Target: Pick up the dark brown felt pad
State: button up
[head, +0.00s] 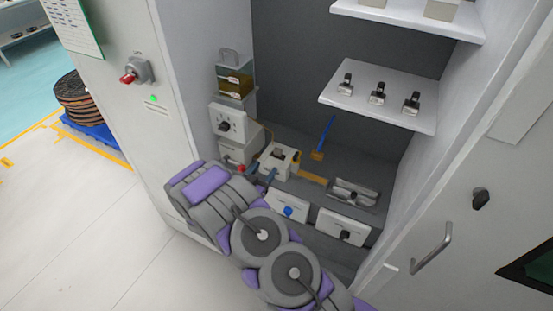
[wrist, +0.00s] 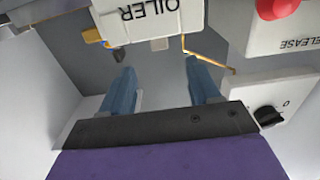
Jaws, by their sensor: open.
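I cannot make out the dark brown felt pad for certain in either view. A small dark piece (wrist: 120,57) shows under the box marked OILER (wrist: 155,16) in the wrist view, by the left fingertip; I cannot tell what it is. My gripper (wrist: 162,82) is open, with its two blue fingers apart and nothing between them. In the head view, my gripper (head: 268,178) is low in the cabinet, beside a white box (head: 279,163), and partly hidden by my arm.
A white box with a red RELEASE button (wrist: 278,8) and a box with a black knob (wrist: 268,115) stand close on the right in the wrist view. A blue-handled brush (head: 322,138), a grey tray (head: 353,192) and a shelf with clamps (head: 385,115) lie right.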

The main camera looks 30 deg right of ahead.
aim_at(277, 150)
jog(key=x, duration=0.6)
jog(key=shift+s+d+b, duration=0.15)
jog(key=shift+b, duration=0.15)
jog(key=shift+r+b+x, duration=0.15)
jog(key=shift+b+x, duration=0.15)
jog(key=shift+x, duration=0.9)
jog(key=shift+r+b+x, duration=0.15)
jog(key=shift+b+x, duration=0.1)
jog(key=shift+x, duration=0.95)
jog(key=shift+w+d, duration=0.25)
jog(key=shift+w, duration=0.05)
jog(key=shift+a, duration=0.15)
jog(key=c, duration=1.1)
jog(key=shift+o, duration=0.2)
jog(key=shift+r, duration=0.2)
